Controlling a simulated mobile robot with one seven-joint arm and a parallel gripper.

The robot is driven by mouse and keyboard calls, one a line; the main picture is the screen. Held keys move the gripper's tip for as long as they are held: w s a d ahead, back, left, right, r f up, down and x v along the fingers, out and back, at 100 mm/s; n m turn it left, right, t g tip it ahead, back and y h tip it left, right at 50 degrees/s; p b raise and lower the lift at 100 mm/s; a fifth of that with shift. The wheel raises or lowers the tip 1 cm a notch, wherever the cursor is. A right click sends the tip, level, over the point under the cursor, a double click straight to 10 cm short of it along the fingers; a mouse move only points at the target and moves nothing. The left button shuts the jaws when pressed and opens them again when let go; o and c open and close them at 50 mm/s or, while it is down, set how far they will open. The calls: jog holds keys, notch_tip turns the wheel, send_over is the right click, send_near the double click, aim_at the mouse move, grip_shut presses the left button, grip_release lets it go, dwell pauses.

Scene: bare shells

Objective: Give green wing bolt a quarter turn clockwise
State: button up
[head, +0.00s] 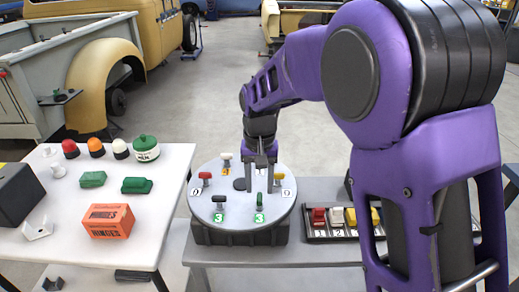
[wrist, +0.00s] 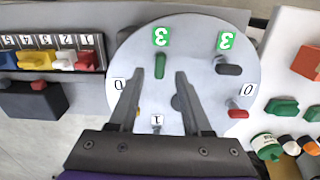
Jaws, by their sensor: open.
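The green wing bolt (head: 259,200) stands near the front edge of a round grey disc (head: 237,224), beside a green label marked 3. In the wrist view the green wing bolt (wrist: 159,66) is narrow and points up and down in the picture. My gripper (head: 261,188) is open over the disc. In the wrist view my gripper (wrist: 160,72) has its fingertips on either side of the green bolt, with gaps on both sides. It appears empty; I cannot tell how far the tips are above the disc.
Other bolts on the disc are red (head: 205,177), white (head: 227,157), yellow (head: 279,176) and dark grey (wrist: 228,68). A dark hub (wrist: 180,103) is at the centre. A rack of coloured blocks (head: 335,217) stands right. A white table (head: 60,250) with an orange box (head: 108,221) stands left.

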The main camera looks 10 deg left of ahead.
aim_at(260, 196)
notch_tip(260, 196, up, 14)
jog(key=shift+r+p, duration=0.2)
jog(key=shift+p, duration=0.1)
